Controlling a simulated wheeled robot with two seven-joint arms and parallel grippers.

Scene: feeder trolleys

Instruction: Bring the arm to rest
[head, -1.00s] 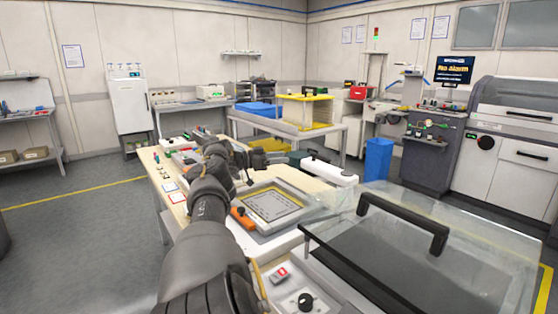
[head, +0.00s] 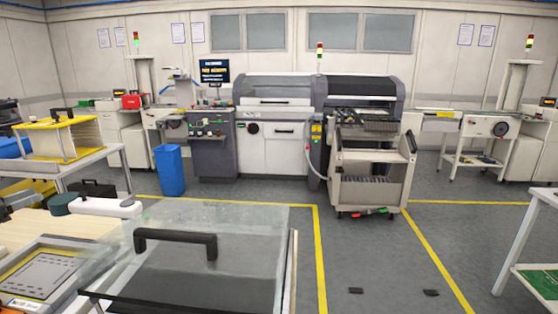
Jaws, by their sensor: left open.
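Neither of my arms shows in the head view now, and I see no gripper in it. A feeder trolley (head: 372,182), pale with dark slots, stands at the front of the pick-and-place machine (head: 358,90) in the middle right. Where my left arm rests is hidden from this view.
A clear lid with a black handle (head: 176,240) fills the lower middle. A framed stencil (head: 45,272) lies at the lower left. A blue bin (head: 170,171) stands on the floor. Yellow lines mark open grey floor at right. A table (head: 530,240) edges in at far right.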

